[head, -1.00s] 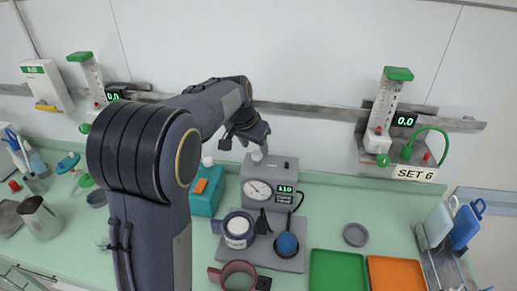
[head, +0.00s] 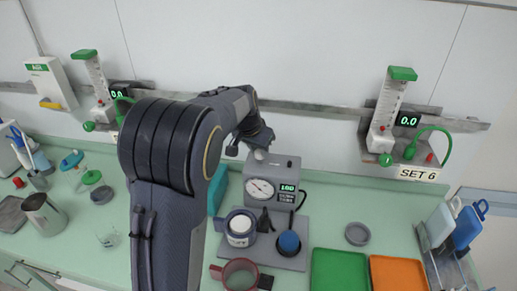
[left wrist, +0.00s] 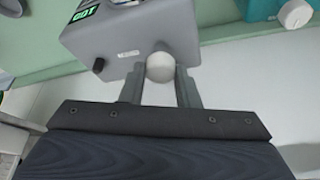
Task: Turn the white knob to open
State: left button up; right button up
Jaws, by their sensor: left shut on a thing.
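The white knob (left wrist: 160,67) is a round ball on the top of the grey gauge box (left wrist: 130,38). In the left wrist view it sits between the two fingers of my left gripper (left wrist: 160,76), which is shut on it from both sides. In the head view the gauge box (head: 287,174) has a round dial and a green display that seems to read 160. The white knob (head: 260,154) shows there just under my left gripper (head: 257,147), partly hidden by it. My right gripper is in neither view.
A teal box (head: 217,190) stands left of the gauge box, mostly behind my left arm; its own white knob (left wrist: 295,13) shows in the left wrist view. A cup (head: 240,230), a blue bulb (head: 289,242) and a green tray (head: 339,270) are in front. The wall rail runs behind.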

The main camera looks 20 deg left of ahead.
pick_arm(q)
jog(key=m+h+b, duration=0.1)
jog(key=m+b, duration=0.1)
jog(key=m, duration=0.1)
jog(key=shift+a+f, duration=0.1)
jog(key=shift+a, duration=0.1)
jog(key=shift+m+g+h, duration=0.4)
jog(key=shift+m+h, duration=0.1)
jog(key=shift+m, duration=0.7)
jog(key=m, duration=0.2)
jog(key=shift+w+m+g+h, duration=0.1)
jog(key=shift+m+g+h, duration=0.2)
jog(key=shift+g+h, duration=0.1)
jog(key=m+p, duration=0.1)
jog(key=m, duration=0.1)
jog(key=m+g+h, duration=0.1)
jog(key=m, duration=0.1)
jog(key=shift+w+a+r+m+g+p, duration=0.1)
jog(key=shift+r+m+g+p, duration=0.1)
jog(key=shift+m+g+p, duration=0.15)
jog(key=m+g+p, duration=0.1)
jog(key=m+p, duration=0.1)
jog(key=m, duration=0.1)
jog(key=shift+w+m, duration=0.1)
jog(key=shift+m, duration=0.25)
jog(key=shift+f+m+g+p, duration=0.1)
jog(key=shift+m+g+p, duration=0.35)
jog(key=shift+m+p, duration=0.25)
